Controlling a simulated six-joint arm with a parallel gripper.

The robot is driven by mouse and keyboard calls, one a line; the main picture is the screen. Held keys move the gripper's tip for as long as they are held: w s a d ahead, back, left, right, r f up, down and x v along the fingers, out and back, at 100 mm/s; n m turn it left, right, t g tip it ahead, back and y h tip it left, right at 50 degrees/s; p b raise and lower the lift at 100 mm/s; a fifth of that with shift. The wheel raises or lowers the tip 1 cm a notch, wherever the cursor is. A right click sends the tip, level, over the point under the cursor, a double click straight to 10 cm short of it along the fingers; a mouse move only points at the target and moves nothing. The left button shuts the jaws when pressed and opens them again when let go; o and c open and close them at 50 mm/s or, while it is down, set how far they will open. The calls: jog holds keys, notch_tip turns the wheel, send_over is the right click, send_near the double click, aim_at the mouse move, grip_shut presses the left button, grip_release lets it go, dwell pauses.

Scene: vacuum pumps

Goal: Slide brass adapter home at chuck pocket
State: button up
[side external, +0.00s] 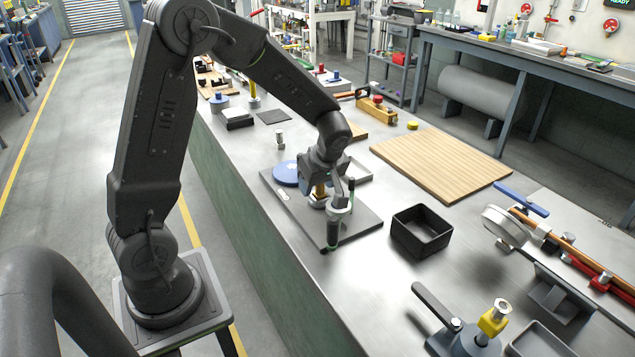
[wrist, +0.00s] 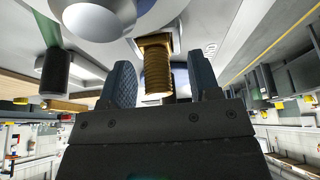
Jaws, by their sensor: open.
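The brass adapter (wrist: 156,70), a ribbed gold cylinder with a wider collar, sits between the fingers of my gripper (wrist: 160,78) in the wrist view. The fingers have blue ribbed pads and stand apart, with a visible gap on the adapter's right. In the side view my gripper (side external: 322,180) is low over a dark grey plate, and a bit of the brass adapter (side external: 319,191) shows below it. The adapter's collar end meets a pale grey fixture (wrist: 158,18); I cannot tell how deep it sits. The chuck pocket itself is hidden.
On the dark plate (side external: 355,228), a black upright handle (side external: 333,234) stands close to my gripper, and a blue disc (side external: 286,174) lies left. A black open bin (side external: 421,230) and a wooden board (side external: 441,164) are to the right. The bench front left of the bin is clear.

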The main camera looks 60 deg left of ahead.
jog(key=v, duration=1.4)
jog(key=shift+a+f, duration=0.1)
jog(key=s+d+r+m+t+h, duration=0.1)
jog(key=s+d+m+t+h, duration=0.1)
jog(key=s+d+m, duration=0.3)
jog(key=s+d+r+m+t+h, duration=0.2)
jog(key=s+d+m+t, duration=0.1)
jog(key=s+m, duration=0.8)
jog(key=shift+s+d+m+t+h, duration=0.35)
jog(key=shift+d+m, duration=0.5)
jog(key=shift+m, duration=0.15)
